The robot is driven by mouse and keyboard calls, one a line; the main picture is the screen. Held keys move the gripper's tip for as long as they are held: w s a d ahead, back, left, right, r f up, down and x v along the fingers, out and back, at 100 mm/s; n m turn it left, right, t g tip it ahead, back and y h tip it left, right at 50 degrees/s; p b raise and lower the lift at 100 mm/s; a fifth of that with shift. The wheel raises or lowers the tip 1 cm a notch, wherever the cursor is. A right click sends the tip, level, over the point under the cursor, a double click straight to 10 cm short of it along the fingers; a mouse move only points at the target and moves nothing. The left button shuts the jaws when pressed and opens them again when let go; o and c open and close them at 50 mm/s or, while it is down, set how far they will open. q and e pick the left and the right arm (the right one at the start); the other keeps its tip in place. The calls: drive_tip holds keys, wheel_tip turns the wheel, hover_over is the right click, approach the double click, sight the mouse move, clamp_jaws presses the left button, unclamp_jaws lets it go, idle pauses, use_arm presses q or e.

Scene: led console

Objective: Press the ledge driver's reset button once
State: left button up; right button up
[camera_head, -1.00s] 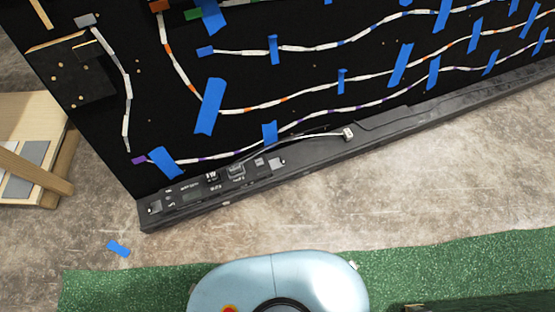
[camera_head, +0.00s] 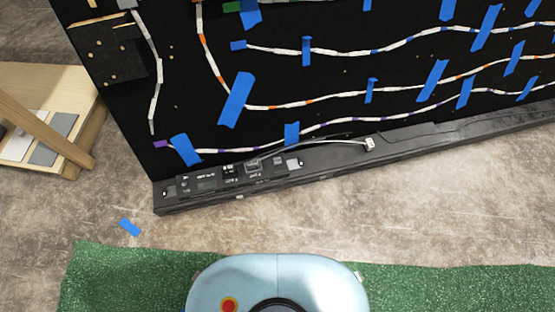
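A dark driver board (camera_head: 230,176) lies on the black ledge (camera_head: 425,146) at the foot of the black upright panel. It carries several small parts, and a white cable runs right from it to a small white connector (camera_head: 370,144). The parts are too small to tell which one is the reset button. Neither of my grippers shows in the head view.
The black panel (camera_head: 185,90) with LED strips and blue tape stands behind the ledge. A wooden structure (camera_head: 60,110) stands at left. A green mat (camera_head: 115,280) lies in front. The concrete floor (camera_head: 330,215) between is clear but for a blue tape scrap (camera_head: 129,227).

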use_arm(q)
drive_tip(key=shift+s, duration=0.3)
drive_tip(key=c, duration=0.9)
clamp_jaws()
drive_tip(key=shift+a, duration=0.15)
